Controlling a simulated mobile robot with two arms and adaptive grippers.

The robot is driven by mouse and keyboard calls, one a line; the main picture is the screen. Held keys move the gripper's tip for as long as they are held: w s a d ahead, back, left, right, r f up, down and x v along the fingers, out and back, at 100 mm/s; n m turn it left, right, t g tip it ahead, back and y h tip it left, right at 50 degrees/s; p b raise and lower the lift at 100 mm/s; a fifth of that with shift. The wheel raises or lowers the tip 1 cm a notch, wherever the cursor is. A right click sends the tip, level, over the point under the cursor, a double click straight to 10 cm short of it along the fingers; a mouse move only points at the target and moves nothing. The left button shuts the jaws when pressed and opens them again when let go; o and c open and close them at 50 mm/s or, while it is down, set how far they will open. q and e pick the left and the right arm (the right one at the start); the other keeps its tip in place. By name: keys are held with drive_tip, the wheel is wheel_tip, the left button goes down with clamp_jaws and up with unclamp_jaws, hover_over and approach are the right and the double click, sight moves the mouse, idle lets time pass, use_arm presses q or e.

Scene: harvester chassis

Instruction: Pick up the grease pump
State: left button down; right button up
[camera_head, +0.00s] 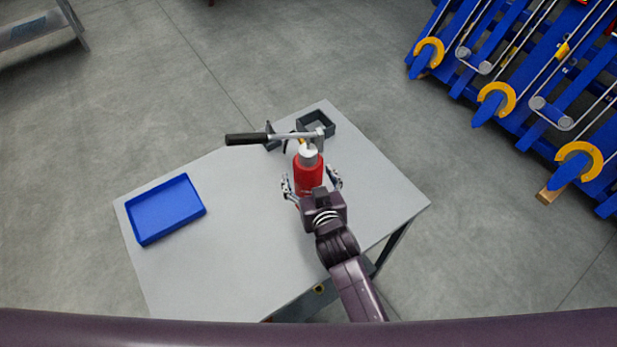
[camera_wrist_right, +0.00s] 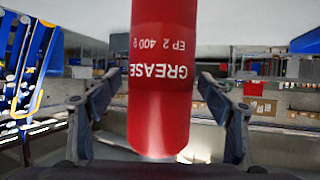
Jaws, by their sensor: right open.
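The grease pump (camera_head: 308,172) has a red body, a pale top and a lever with a black handle (camera_head: 246,139) that points left. It is on the grey table in the head view. My right gripper (camera_head: 312,183) is at the pump, with one finger on each side of the red body. In the right wrist view the red body (camera_wrist_right: 160,75), marked GREASE, is between the open fingers of the right gripper (camera_wrist_right: 160,100). Gaps show on both sides, so the fingers look apart from it. My left gripper is not in view.
A shallow blue tray (camera_head: 142,236) lies on the left part of the grey table (camera_head: 230,255). A dark square holder (camera_head: 316,122) stands at the table's back, close behind the pump. Blue machinery (camera_head: 540,80) is on the floor at the right. The table between tray and pump is clear.

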drive_tip(key=shift+a, duration=0.1)
clamp_jaws()
drive_tip(key=shift+w+r, duration=0.25)
drive_tip(key=shift+r, duration=0.1)
idle(0.4)
